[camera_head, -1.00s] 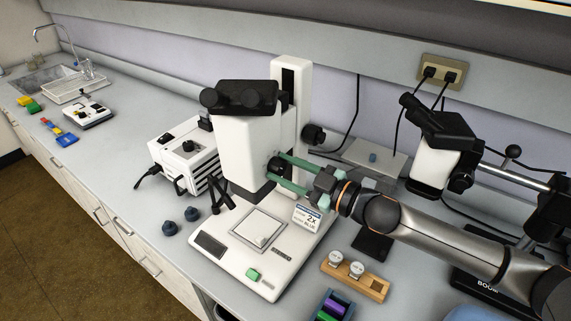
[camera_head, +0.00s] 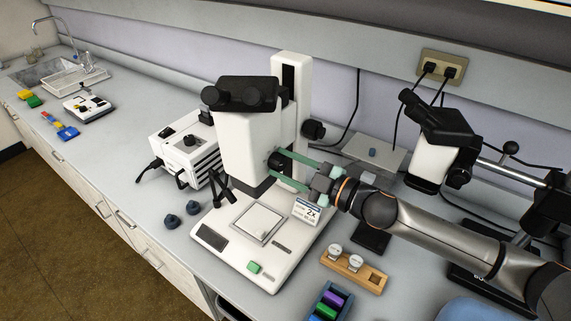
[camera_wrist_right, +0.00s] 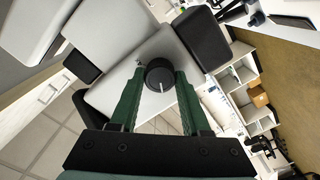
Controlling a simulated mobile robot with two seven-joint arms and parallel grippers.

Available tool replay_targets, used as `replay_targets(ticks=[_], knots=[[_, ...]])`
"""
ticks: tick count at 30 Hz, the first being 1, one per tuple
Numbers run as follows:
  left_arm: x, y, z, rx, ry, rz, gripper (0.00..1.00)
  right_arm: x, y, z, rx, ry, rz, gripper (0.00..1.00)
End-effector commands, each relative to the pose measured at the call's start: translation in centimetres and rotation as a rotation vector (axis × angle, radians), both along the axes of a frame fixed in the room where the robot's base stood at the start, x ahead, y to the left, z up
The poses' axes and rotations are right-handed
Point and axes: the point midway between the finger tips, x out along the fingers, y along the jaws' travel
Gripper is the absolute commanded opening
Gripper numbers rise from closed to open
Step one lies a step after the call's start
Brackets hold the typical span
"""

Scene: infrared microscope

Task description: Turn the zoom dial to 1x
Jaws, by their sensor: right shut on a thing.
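The white microscope (camera_head: 240,150) with black eyepieces stands on its base on the bench. Its black zoom dial (camera_head: 275,163) is on the right side of the body; it shows in the right wrist view (camera_wrist_right: 160,76) with a white pointer line on its face. My right gripper (camera_head: 281,167) is shut on the dial, its green fingers (camera_wrist_right: 156,88) on either side of it. A small sign (camera_head: 307,211) on the base reads 2x. The dial's scale marks are too small to read. My left gripper is not in view.
A wooden block (camera_head: 353,271) with two round pieces and a tray of coloured items (camera_head: 328,303) lie in front right. A white box (camera_head: 186,150) stands left, with two dark knobs (camera_head: 182,214) before it. A second microscope (camera_head: 437,150) stands right.

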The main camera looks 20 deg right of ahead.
Motion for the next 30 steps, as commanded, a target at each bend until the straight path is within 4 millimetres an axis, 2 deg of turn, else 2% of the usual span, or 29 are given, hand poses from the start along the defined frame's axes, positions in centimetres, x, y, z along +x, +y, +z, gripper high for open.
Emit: replay_targets(ticks=[2,3,11,22,30], knots=[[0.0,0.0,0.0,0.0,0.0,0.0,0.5,0.0,0.0,0.0,-0.003,-0.003,0.001,0.0],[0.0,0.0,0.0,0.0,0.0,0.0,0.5,0.0,0.0,0.0,-0.003,-0.003,0.001,0.48],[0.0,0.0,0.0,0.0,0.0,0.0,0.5,0.0,0.0,0.0,-0.002,-0.001,0.0,0.77],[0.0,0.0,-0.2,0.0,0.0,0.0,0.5,-0.4,-0.4,-0.2,-0.001,0.002,-0.001,0.77],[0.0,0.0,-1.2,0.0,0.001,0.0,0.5,-3.3,-2.6,-0.4,-0.001,0.003,-0.001,0.77]])
